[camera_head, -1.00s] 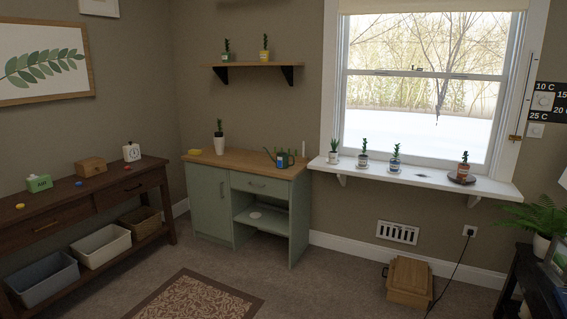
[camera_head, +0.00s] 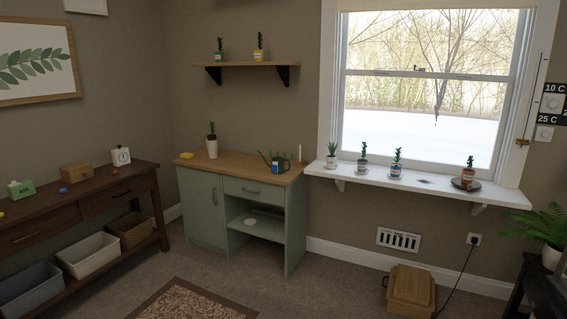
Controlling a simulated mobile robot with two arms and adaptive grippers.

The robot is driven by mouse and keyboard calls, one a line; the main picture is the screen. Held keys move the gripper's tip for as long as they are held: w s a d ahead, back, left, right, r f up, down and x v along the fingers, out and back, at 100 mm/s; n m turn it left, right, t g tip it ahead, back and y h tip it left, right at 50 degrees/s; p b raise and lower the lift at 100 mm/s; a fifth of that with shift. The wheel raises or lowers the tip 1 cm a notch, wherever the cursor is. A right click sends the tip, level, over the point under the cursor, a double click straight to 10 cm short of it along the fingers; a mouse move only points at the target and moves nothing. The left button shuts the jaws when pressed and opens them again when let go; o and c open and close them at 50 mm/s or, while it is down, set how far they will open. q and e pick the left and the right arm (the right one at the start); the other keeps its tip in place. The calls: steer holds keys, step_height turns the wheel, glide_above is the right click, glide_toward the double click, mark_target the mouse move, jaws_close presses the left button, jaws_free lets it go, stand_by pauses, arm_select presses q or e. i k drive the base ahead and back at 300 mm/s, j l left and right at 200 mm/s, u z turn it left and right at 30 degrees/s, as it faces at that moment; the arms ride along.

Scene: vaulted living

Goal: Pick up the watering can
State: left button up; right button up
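The watering can (camera_head: 278,162) is small and dark with a blue patch and a thin green spout pointing left. It stands upright on the wooden top of the green cabinet (camera_head: 207,205), toward the right end. Neither of my grippers shows in the head view.
On the cabinet top are a potted plant (camera_head: 212,146) and a yellow item (camera_head: 187,155). A white windowsill (camera_head: 425,187) with several potted plants is to the right. A wooden box (camera_head: 410,289) and patterned rug (camera_head: 188,300) lie on the floor. Carpet before the cabinet is clear.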

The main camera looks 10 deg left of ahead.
mark_target(278, 165)
steer(key=i+z, duration=0.1)
steer(key=i, duration=0.85)
steer(key=i+j+z, duration=0.1)
steer(key=i, duration=0.8)
steer(key=j, duration=0.1)
